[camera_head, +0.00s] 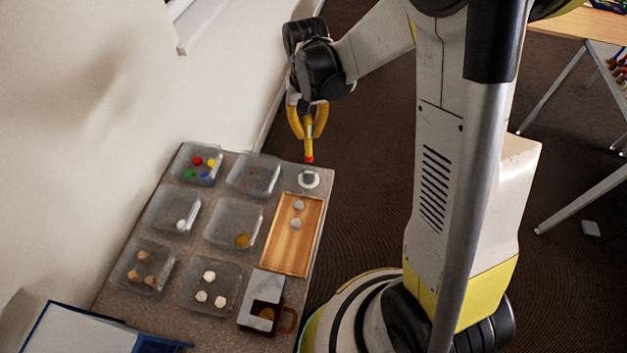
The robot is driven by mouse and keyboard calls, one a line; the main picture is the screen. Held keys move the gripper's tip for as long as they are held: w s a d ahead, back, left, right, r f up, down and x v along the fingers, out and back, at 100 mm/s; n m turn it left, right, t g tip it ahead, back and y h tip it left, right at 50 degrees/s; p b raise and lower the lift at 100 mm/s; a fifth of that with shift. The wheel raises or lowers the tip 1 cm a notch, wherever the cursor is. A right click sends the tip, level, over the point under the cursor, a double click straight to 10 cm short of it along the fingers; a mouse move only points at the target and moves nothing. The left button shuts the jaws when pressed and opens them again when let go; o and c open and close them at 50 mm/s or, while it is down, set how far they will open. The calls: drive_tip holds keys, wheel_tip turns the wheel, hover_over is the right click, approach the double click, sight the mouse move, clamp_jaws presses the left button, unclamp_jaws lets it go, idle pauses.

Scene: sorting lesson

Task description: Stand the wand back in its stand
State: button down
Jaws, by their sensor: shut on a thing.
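My gripper (307,118) is at the upper middle of the head view, with its yellow fingers pointing down. It is shut on the wand (309,148), a yellow stick with a red lower tip. The wand hangs close to upright. The stand (309,179) is a small pale round piece with a grey centre at the far right corner of the table. The wand's red tip shows just above the stand in the picture. I cannot tell how large the gap between them is.
Several clear bins hold small items, including coloured pieces (197,161), brown pieces (143,262) and white pieces (208,276). A wooden tray (275,247) with two grey discs lies in front of the stand. A box with a grey top (267,285) is nearer. A wall borders the left.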

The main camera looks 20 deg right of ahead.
sight(308, 155)
drive_tip(key=shift+w+f, duration=0.2)
drive_tip(key=shift+f, duration=0.35)
wheel_tip(308, 155, down, 10)
drive_tip(key=b, duration=0.4)
drive_tip(key=shift+r+b, duration=0.15)
drive_tip(key=shift+b, duration=0.2)
drive_tip(key=shift+r, duration=0.1)
drive_tip(key=c, duration=1.8)
unclamp_jaws()
drive_tip(key=shift+f, duration=0.2)
drive_tip(key=o, duration=0.4)
drive_tip(key=shift+c, duration=0.2)
drive_tip(key=shift+r, duration=0.1)
